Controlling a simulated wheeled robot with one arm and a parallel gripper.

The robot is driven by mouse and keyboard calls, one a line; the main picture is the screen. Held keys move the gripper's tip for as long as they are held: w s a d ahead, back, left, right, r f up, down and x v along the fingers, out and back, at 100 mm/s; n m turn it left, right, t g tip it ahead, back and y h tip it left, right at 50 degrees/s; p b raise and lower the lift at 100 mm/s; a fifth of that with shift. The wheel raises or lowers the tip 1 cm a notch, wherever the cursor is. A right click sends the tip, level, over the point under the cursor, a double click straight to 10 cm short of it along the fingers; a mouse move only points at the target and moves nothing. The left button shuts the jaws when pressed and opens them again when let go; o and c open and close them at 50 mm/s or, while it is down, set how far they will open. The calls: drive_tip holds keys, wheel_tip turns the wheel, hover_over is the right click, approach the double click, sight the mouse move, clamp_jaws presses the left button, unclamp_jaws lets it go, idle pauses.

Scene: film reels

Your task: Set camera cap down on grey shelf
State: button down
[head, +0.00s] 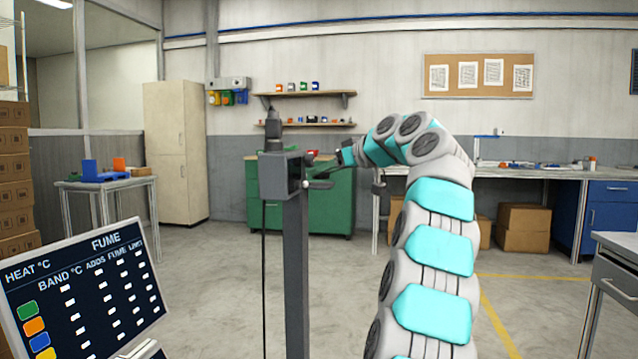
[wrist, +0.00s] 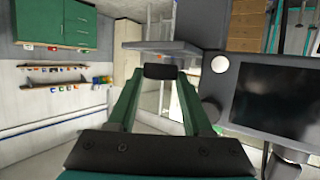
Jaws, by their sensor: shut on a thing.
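The camera cap (wrist: 160,71) is a small dark piece between the tips of my gripper's green fingers in the wrist view. My gripper (head: 328,157) is shut on it, just right of a grey box-shaped camera housing (head: 273,176) on a post in the head view. The cap is too small to make out there. The grey shelf (head: 319,185) is a small flat plate on the right side of the housing, below my gripper. In the wrist view a grey plate (wrist: 176,47), seemingly this shelf, lies beyond the cap. A gap shows between cap and shelf.
The dark post (head: 296,270) carries the housing, with a cable hanging beside it. The housing's dark screen-like face (wrist: 278,95) is close on the right in the wrist view. A readout panel (head: 85,290) stands at the lower left. The floor around the post is clear.

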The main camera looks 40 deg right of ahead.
drive_tip(key=shift+f, duration=0.6)
drive_tip(key=shift+f, duration=0.15)
drive_tip(key=shift+c, duration=1.6)
unclamp_jaws()
drive_tip(key=shift+r, duration=0.25)
drive_tip(key=v, duration=1.2)
